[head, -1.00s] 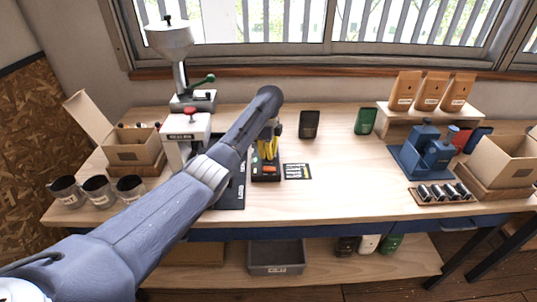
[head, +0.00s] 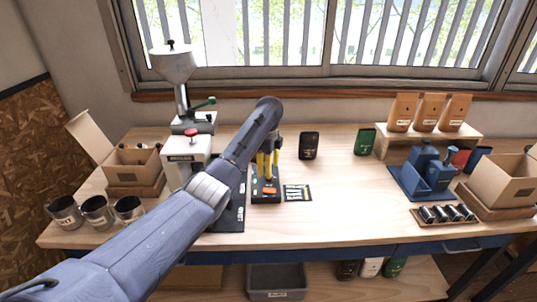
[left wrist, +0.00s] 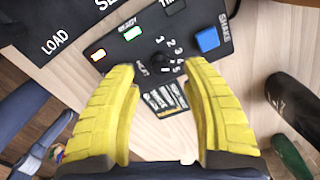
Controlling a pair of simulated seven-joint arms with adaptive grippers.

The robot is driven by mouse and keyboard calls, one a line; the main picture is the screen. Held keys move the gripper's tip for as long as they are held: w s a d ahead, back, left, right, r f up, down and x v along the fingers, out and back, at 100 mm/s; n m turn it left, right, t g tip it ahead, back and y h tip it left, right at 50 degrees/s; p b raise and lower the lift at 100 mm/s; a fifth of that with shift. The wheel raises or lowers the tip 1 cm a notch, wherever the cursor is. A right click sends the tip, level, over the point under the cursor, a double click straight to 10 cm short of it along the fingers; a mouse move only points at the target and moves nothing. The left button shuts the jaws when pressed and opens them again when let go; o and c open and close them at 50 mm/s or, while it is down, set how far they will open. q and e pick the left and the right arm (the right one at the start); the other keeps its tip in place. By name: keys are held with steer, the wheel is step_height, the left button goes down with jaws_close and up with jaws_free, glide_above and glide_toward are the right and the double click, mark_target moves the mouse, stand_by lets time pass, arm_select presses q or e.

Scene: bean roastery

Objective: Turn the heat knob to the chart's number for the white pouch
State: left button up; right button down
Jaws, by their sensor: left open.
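The black control panel (head: 262,198) sits on the bench. In the left wrist view its dark heat knob (left wrist: 160,62) has the numbers 1 to 5 around it; I cannot read its pointer. My left gripper (head: 268,172) is open above the panel; in the left wrist view its yellow fingers (left wrist: 165,95) are apart with nothing between them. The knob lies beyond the fingertips. The small black chart (head: 297,193) lies flat just right of the panel; its text is too small to read. The white pouch (head: 371,267) stands on the lower shelf. My right gripper is not in view.
A roaster (head: 185,150) stands left of the panel. A black pouch (head: 309,146) and a green pouch (head: 365,142) stand behind the chart. A blue device (head: 426,172) stands at the right. Three cups (head: 97,211) stand at left.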

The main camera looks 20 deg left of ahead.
arm_select(q)
step_height(320, 180, up, 8)
steer(key=shift+r, duration=0.2)
stand_by(0.3)
